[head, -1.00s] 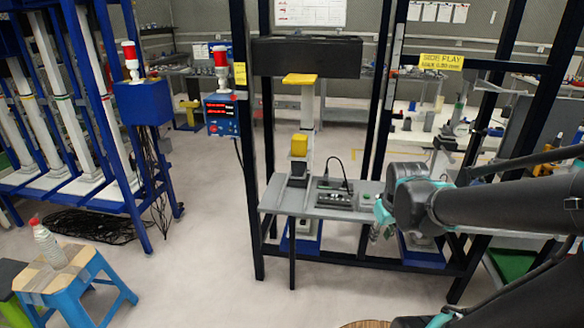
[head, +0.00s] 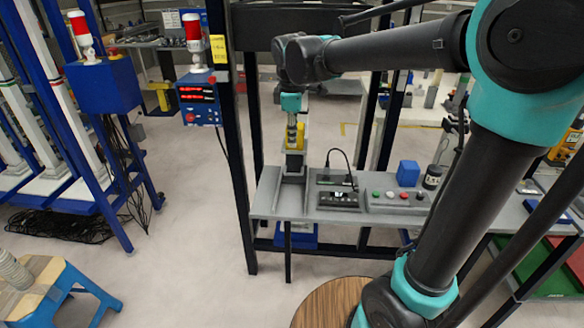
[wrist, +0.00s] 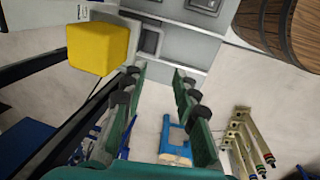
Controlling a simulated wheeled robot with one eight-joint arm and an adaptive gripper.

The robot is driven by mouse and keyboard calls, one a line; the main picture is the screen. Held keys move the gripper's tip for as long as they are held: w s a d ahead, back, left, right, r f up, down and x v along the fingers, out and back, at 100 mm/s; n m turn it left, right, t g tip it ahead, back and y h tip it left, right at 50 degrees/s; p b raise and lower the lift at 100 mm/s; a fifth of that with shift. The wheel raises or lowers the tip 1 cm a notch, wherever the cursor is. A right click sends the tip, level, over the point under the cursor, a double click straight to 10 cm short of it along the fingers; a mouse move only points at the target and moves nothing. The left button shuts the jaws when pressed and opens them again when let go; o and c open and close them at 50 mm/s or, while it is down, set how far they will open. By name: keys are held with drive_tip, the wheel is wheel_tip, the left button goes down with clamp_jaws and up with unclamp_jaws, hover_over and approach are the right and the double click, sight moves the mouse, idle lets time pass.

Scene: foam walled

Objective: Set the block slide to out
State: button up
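A yellow block (head: 301,139) stands on a dark support (head: 294,163) at the left end of the grey bench. I cannot tell for certain which part is the slide or how it is set. My gripper (head: 292,147) points down in front of the yellow block and hides part of it in the head view. In the wrist view the yellow block (wrist: 98,48) is at upper left, outside the fingers. My gripper (wrist: 158,76) is open there, with nothing between its fingers.
The grey bench (head: 262,200) carries a dark control box (head: 338,199), a button panel (head: 398,197) and a blue block (head: 408,173). Dark frame posts stand close by. A wooden barrel (head: 345,303) is in front, also in the wrist view (wrist: 284,28). A blue stool (head: 60,300) is at left.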

sight(293, 175)
drive_tip(key=f, duration=0.4)
drive_tip(key=w+f, duration=0.1)
drive_tip(key=f, duration=0.4)
drive_tip(key=w+f, duration=0.1)
drive_tip(key=f, duration=0.4)
drive_tip(key=shift+w+f, duration=0.2)
drive_tip(key=shift+w, duration=0.05)
drive_tip(key=shift+c, duration=0.6)
clamp_jaws()
